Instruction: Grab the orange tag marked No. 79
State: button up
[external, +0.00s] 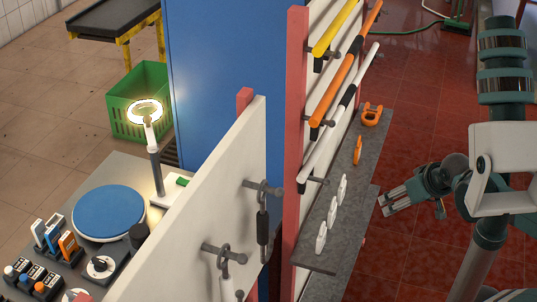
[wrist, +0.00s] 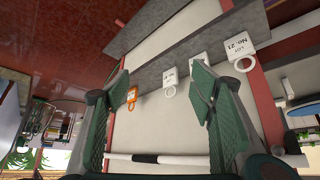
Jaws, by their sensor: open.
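An orange tag (external: 357,150) stands on the grey shelf (external: 345,165), beyond a row of white tags, in the external view. In the wrist view the orange tag (wrist: 132,96) shows beside the left fingertip, its print too small to read. White tags (external: 342,188) stand nearer along the shelf. In the wrist view one white tag (wrist: 169,77) lies between the fingers, another (wrist: 200,64) is by the right fingertip, and one marked No. 21 (wrist: 243,50) is farther right. My gripper (external: 386,204) is open and empty, right of the shelf and apart from the tags.
A larger orange object (external: 371,116) sits at the shelf's far end. Yellow, orange and white bars (external: 340,80) are mounted on the white panel above the shelf. Red floor (external: 405,130) lies open around my gripper. A second panel with black clips (external: 263,215) stands left.

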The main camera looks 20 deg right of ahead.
jog(key=shift+w+r, duration=0.1)
jog(key=w+d+r+n+g+p, duration=0.15)
jog(key=w+r+p, duration=0.3)
jog(key=w, duration=0.65)
jog(key=n+g+y+p, duration=0.3)
jog(key=n+p, duration=0.4)
jog(key=p, duration=0.2)
send_over(360, 145)
jog(key=shift+t, duration=0.25)
jog(key=f, duration=1.2)
jog(key=shift+s+a, duration=0.25)
jog(key=shift+s, duration=0.05)
jog(key=shift+w+d+f+n+p, duration=0.25)
jog(key=shift+w+f+p, duration=0.05)
jog(key=shift+f, duration=0.3)
